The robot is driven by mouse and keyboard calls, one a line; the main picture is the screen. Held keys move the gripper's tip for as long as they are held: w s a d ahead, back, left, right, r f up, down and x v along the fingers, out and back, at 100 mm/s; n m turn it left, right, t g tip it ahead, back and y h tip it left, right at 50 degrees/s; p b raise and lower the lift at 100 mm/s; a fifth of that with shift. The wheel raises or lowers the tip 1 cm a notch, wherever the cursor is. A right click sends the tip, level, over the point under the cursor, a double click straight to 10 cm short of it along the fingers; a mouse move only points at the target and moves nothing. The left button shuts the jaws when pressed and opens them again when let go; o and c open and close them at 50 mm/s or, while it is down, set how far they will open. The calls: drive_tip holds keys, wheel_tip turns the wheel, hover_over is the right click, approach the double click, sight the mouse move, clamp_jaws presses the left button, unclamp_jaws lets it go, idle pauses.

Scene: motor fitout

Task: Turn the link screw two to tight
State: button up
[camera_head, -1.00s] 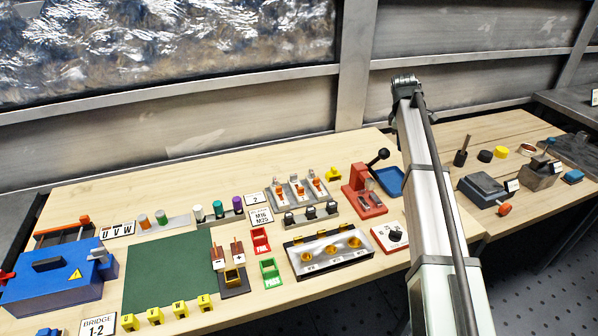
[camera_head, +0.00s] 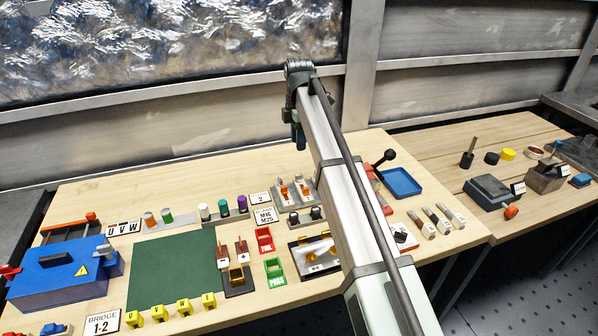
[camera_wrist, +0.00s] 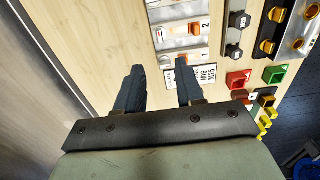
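The grey block with orange-topped parts (camera_head: 284,191) is on the table in the head view, its right side hidden by my arm. In the wrist view this block (camera_wrist: 179,34) is above my fingers, with an orange top (camera_wrist: 194,29) beside a "2" mark. I cannot tell for sure which part is link screw two. My gripper (camera_wrist: 160,72) is open, with nothing between its two dark fingers. Bare wood shows under the gap, and the right fingertip overlaps the block's lower end.
A M16/M25 card (camera_head: 265,216) lies near the block. Black knobs (camera_wrist: 238,20) stand beside it, and a tray with brass cups (camera_head: 313,262) lies in front. Bare wood lies behind the block.

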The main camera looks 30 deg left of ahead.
sight(299, 177)
wheel_tip(299, 177, down, 12)
drive_tip(key=shift+f, duration=0.2)
idle(0.4)
drive_tip(key=shift+c, duration=0.4)
clamp_jaws()
